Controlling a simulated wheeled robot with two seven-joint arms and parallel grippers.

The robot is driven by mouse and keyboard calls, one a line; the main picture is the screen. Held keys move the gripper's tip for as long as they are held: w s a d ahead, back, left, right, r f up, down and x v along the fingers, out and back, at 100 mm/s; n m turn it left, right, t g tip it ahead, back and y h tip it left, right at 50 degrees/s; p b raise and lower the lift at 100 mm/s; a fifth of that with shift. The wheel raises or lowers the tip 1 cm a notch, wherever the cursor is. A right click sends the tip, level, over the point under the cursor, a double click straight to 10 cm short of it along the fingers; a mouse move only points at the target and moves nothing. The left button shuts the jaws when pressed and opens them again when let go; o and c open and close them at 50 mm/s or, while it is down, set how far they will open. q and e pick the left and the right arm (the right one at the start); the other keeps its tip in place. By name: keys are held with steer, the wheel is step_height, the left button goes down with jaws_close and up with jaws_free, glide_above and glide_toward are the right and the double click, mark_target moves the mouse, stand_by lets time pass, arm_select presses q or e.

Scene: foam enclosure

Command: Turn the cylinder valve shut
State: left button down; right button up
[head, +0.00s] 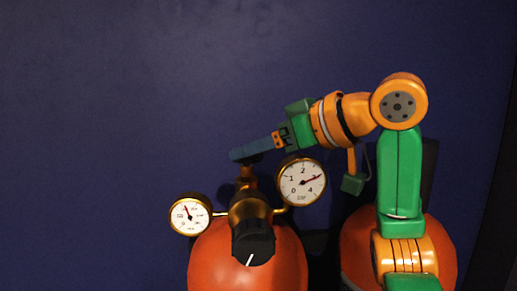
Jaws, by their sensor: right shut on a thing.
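An orange-red gas cylinder (212,262) stands at the bottom middle, with a brass regulator (249,207) on top. A black knob with a white mark (253,240) faces me on the regulator. Behind it a short brass stem (246,172) rises to a dark cylinder valve (249,159), mostly hidden under my fingers. My right gripper (246,151) reaches in from the right with its blue-grey fingers shut on this valve. My left gripper is out of view.
Two round gauges flank the regulator: a left gauge (190,215) and a larger right gauge (302,182), close below my right gripper. A second orange-red cylinder (357,250) stands at the right, partly behind my arm. The dark blue wall area at the left is clear.

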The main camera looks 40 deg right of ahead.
steer(key=o, duration=1.4)
steer(key=shift+w, duration=0.1)
steer(key=v, duration=0.7)
steer(key=shift+s, duration=0.2)
steer(key=shift+w+f, duration=0.1)
steer(key=shift+w, duration=0.1)
